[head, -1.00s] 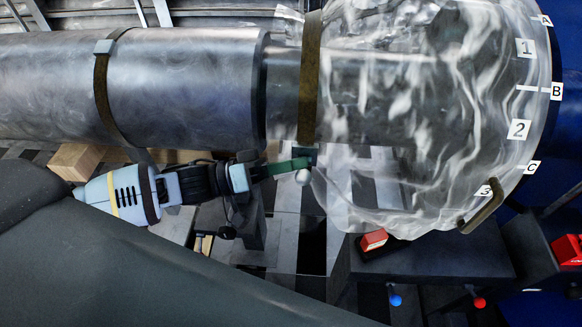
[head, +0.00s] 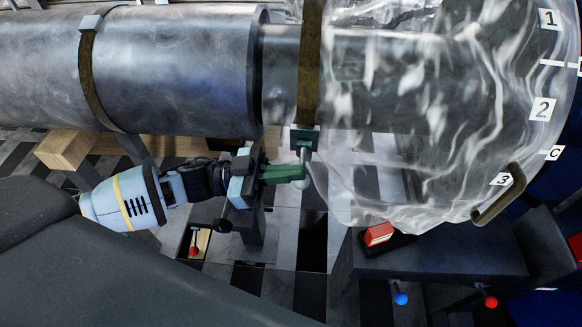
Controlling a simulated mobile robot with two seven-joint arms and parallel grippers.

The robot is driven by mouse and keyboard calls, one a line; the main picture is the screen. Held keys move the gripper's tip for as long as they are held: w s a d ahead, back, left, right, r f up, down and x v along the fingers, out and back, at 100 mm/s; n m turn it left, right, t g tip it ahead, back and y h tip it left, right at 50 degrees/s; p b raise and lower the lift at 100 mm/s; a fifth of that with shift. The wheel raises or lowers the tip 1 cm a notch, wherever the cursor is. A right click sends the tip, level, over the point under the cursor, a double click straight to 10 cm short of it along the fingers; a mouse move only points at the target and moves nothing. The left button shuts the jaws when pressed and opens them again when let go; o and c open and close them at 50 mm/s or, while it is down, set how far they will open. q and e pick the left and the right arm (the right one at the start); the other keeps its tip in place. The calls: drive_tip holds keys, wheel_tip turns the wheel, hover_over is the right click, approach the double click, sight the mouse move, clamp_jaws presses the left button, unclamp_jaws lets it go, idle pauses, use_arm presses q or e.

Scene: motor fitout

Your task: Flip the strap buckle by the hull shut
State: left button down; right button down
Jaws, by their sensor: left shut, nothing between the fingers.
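The strap buckle (head: 304,135) is a small teal block at the lower end of the brown strap (head: 309,70), beside the large glossy clear-and-grey hull (head: 430,110). A pale lever hangs from the buckle to a whitish ball knob (head: 303,182), so it points down. My left gripper (head: 298,172) comes in from the left, below the big cylinder. Its green fingers are shut and empty, with their tips at the lever just above the ball. I cannot tell whether they touch it. My right gripper is not in view.
A second strap (head: 90,75) circles the big grey cylinder (head: 180,70). A wooden block (head: 68,150) lies at left. A dark stand is behind my gripper.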

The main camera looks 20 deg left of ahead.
use_arm(q)
drive_tip(key=shift+w+f+m+g, duration=0.1)
drive_tip(key=shift+f+m+g, duration=0.3)
drive_tip(key=shift+m, duration=0.5)
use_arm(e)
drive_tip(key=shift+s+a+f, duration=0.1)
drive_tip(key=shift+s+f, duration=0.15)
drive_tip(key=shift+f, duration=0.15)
use_arm(q)
drive_tip(key=shift+b, duration=0.3)
